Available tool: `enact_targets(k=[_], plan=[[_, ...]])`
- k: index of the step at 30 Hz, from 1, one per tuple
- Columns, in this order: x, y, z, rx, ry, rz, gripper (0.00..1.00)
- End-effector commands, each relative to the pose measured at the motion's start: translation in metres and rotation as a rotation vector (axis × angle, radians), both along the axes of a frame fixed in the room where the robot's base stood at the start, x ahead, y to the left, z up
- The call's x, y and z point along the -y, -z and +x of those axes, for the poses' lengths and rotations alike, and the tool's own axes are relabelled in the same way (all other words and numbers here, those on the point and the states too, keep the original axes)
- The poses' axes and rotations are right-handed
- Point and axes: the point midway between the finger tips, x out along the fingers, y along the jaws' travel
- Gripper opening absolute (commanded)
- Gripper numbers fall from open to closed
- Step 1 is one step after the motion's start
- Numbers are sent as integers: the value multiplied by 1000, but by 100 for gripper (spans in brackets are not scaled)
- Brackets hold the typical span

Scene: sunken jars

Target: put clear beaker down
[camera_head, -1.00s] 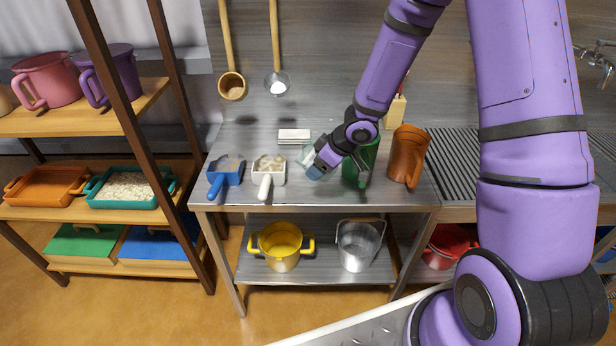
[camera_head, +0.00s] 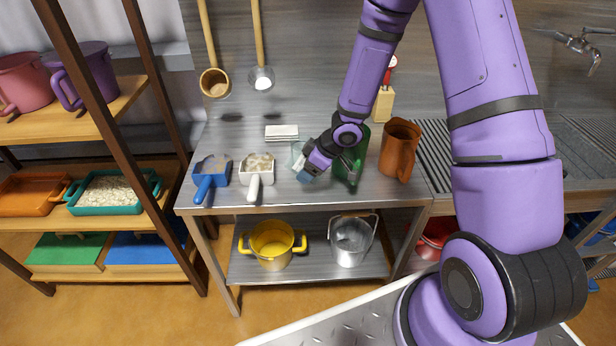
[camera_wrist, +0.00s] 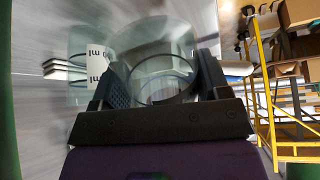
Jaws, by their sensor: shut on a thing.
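The clear beaker (camera_wrist: 153,50) fills the middle of the wrist view, with its round rim between the two jaws. My gripper (camera_wrist: 160,82) is shut on it. In the head view the clear beaker (camera_head: 298,153) shows only as a pale glassy patch beside my gripper (camera_head: 307,174), over the steel table (camera_head: 325,198). I cannot tell whether its base touches the table. A label marked "ml" shows at the left jaw in the wrist view.
A green jug (camera_head: 350,168) stands close right of my gripper, with a brown jug (camera_head: 399,150) beyond. A small white block (camera_head: 282,132) lies behind. Bare table shows around the block.

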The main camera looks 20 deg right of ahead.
Motion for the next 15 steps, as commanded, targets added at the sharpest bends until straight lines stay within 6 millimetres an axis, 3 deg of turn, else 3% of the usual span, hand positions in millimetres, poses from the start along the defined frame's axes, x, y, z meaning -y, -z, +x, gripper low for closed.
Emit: enact_targets(k=[7, 15], plan=[[0, 31, -1, -3, 0, 0, 40], [0, 34, 0, 1, 0, -2, 40]])
